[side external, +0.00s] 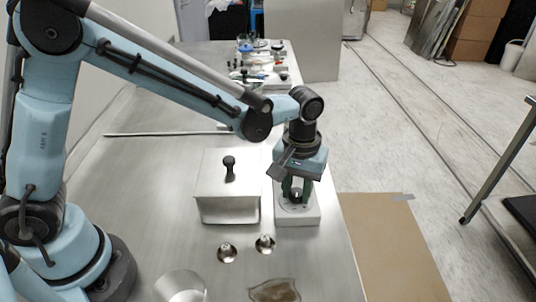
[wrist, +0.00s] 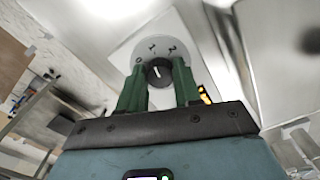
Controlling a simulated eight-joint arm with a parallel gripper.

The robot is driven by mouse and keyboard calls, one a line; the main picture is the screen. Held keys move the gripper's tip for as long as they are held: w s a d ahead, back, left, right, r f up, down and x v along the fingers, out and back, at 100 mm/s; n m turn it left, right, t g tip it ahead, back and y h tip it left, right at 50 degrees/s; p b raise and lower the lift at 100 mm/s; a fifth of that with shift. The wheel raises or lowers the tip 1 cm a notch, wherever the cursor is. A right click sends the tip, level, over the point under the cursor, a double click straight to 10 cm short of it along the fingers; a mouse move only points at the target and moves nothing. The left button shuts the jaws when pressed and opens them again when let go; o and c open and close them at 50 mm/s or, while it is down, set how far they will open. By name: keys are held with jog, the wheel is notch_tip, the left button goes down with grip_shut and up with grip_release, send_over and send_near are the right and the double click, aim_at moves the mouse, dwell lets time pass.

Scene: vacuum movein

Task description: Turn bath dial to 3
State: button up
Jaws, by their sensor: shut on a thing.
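The bath dial (wrist: 158,72) is a round black knob with a white mark, on a pale grey round plate (wrist: 150,43) with small dark marks. The mark points roughly to the top of the wrist view. The dial sits on top of a white box (side external: 297,219) near the table's right edge. My gripper (side external: 297,194) points straight down over this box. Its two green fingers are shut on the dial, one on each side, as the wrist view also shows (wrist: 159,80). In the side view the fingers partly hide the dial.
A metal box (side external: 228,208) with a black-knobbed lid stands just left of the white box. Two small metal cones (side external: 227,252) and a brown patch (side external: 274,290) lie in front. Several bottles and tools crowd the table's far end. The table's right edge is close.

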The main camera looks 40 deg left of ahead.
aim_at(296, 191)
jog(key=m, duration=0.4)
jog(key=shift+s+m, duration=0.1)
jog(key=shift+m, duration=0.3)
jog(key=m, duration=0.5)
jog(key=shift+a, duration=0.1)
jog(key=m, duration=0.5)
jog(key=shift+m, duration=0.4)
jog(key=m, duration=0.4)
jog(key=shift+m, duration=0.4)
jog(key=shift+a, duration=0.1)
jog(key=o, duration=1)
jog(key=shift+o, duration=0.2)
jog(key=shift+r, duration=0.1)
notch_tip(296, 191, up, 12)
